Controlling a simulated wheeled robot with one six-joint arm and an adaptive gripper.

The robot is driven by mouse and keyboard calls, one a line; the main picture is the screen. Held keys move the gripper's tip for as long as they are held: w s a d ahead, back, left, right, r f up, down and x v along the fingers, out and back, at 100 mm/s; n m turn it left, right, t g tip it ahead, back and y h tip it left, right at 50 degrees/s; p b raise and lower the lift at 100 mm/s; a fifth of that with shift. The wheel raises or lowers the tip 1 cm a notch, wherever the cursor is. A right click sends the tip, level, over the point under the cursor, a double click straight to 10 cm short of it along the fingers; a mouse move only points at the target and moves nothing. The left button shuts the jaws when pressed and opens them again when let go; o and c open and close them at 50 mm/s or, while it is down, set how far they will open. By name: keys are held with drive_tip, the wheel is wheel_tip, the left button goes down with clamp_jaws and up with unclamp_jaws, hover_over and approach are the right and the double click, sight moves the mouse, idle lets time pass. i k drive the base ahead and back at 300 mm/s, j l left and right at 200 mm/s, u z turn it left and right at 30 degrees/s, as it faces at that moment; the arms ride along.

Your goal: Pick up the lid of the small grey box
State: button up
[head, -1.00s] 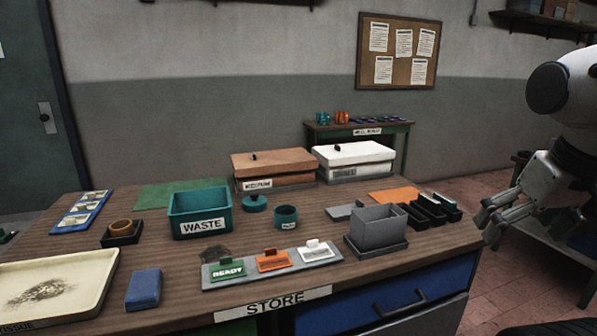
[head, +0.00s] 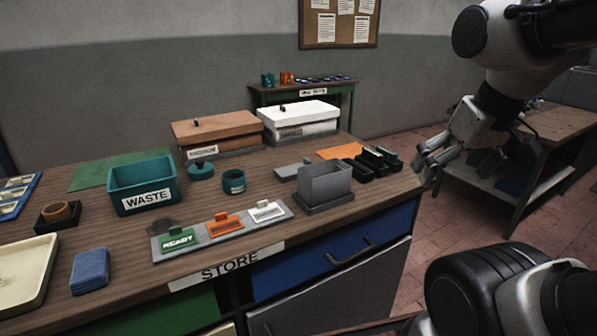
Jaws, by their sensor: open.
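The small grey box (head: 325,184) stands open-topped on a grey base near the right front of the wooden table. A flat grey plate (head: 288,172), which looks like its lid, lies on the table just behind and left of the box. The box hides part of the plate's right side. My gripper (head: 425,168) is open and empty, right of the table's right edge and well apart from both box and plate.
Black holders (head: 377,163) stand right of the box, with an orange mat (head: 340,151) behind. A white-lidded box (head: 300,113) and a brown-lidded box (head: 215,128) stand at the back. A teal cup (head: 233,181) and a row of tags (head: 222,224) are left of the grey box.

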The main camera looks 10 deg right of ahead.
sight(290, 173)
drive_tip(key=i+l+u, duration=0.2)
drive_tip(key=l, duration=0.15)
drive_tip(key=i+l+u, duration=0.2)
drive_tip(key=l, duration=0.2)
drive_tip(key=l+u, duration=0.2)
drive_tip(key=l, duration=0.2)
drive_tip(key=i+l+u, duration=0.2)
drive_tip(key=l, duration=0.2)
drive_tip(key=l+u, duration=0.2)
drive_tip(key=l, duration=0.25)
